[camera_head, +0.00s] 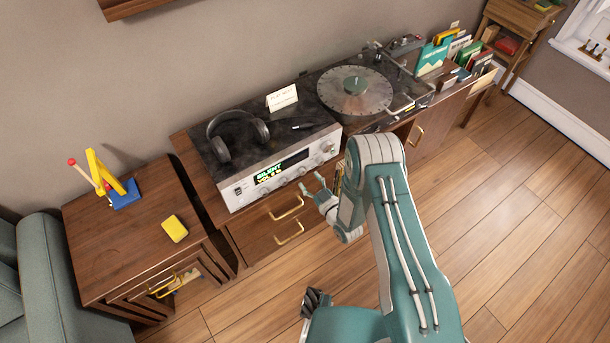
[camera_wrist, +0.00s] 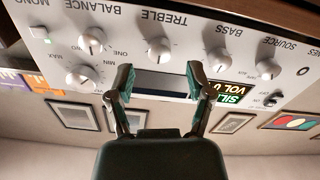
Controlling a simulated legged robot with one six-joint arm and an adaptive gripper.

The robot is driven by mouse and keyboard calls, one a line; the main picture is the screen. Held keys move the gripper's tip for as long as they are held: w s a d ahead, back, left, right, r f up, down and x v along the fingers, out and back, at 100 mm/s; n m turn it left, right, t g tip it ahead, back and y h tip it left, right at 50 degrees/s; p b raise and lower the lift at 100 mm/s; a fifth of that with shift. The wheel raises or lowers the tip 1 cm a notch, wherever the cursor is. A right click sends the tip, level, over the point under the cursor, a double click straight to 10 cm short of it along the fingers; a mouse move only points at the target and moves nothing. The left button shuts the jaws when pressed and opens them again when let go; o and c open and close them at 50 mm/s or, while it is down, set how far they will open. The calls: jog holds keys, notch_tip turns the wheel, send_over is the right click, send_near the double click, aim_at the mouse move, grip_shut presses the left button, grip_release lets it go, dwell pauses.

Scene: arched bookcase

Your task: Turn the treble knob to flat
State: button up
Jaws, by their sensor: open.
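The treble knob (camera_wrist: 158,48) is a small silver knob on the white front panel of the amplifier (camera_head: 290,172). In the wrist view, where the panel lettering is upside down, it sits under the word TREBLE. My gripper (camera_wrist: 157,80) is open, with one finger on each side of the knob's column in the picture. The fingers look short of the knob and nothing is between them. In the head view my gripper (camera_head: 314,189) is in front of the panel's lower edge.
The balance knob (camera_wrist: 91,41) and bass knob (camera_wrist: 217,58) flank the treble knob. A larger knob (camera_wrist: 82,77) marked MIN and MAX is near the balance knob. Headphones (camera_head: 238,135) lie on the amplifier. A turntable (camera_head: 354,90) stands to its right.

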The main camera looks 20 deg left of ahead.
jog(key=v, duration=0.8)
jog(key=shift+s+d, duration=0.25)
jog(key=shift+s, duration=0.1)
jog(key=shift+w, duration=0.1)
